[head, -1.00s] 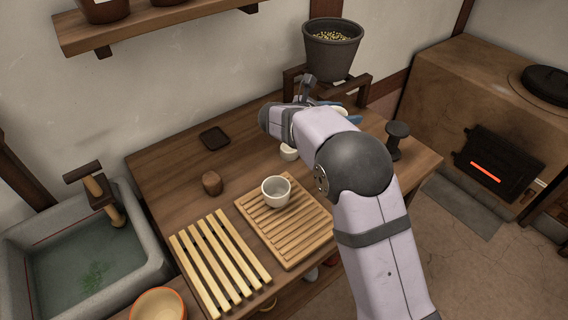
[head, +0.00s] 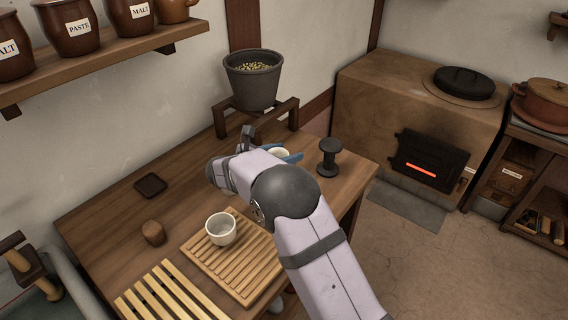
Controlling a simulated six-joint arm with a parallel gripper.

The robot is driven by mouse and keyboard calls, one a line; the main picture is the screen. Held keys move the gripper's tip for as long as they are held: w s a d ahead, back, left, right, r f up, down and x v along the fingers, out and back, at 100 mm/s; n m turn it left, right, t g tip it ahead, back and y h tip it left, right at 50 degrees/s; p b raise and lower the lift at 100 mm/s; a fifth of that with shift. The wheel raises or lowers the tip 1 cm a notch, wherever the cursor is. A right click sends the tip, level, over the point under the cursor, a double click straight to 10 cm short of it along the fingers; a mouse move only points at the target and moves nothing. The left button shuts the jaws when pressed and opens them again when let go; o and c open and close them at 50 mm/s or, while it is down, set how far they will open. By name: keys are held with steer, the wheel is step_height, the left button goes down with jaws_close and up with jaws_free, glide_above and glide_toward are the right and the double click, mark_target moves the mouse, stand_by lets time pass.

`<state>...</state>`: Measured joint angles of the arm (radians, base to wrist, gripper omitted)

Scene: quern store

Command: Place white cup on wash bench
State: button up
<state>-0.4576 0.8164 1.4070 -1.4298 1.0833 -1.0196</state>
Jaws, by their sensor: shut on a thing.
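A white cup (head: 221,229) stands upright on a square slatted wooden board (head: 240,285) on the wooden bench (head: 105,222). My gripper (head: 286,154) is farther back, near the bench's back right part, with its blue fingers partly showing past my arm. It is shut on a pale, round-rimmed thing (head: 279,152), which looks like a cup; my arm and the fingers hide most of it. I cannot tell whether it touches the bench. I cannot tell which surface is the wash bench.
A grey grain pot (head: 253,82) stands on a wooden stand behind my gripper. A black spool-shaped thing (head: 330,158) stands to its right. A dark square dish (head: 150,185), a brown lump (head: 153,233) and a slatted rack (head: 165,297) lie left. A stove (head: 410,110) glows at right.

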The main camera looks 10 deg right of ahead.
steer(key=shift+f, duration=1.85)
steer(key=shift+f, duration=0.15)
steer(key=o, duration=1.1)
steer(key=shift+r, duration=0.2)
steer(key=v, duration=1.2)
steer(key=shift+f, duration=0.15)
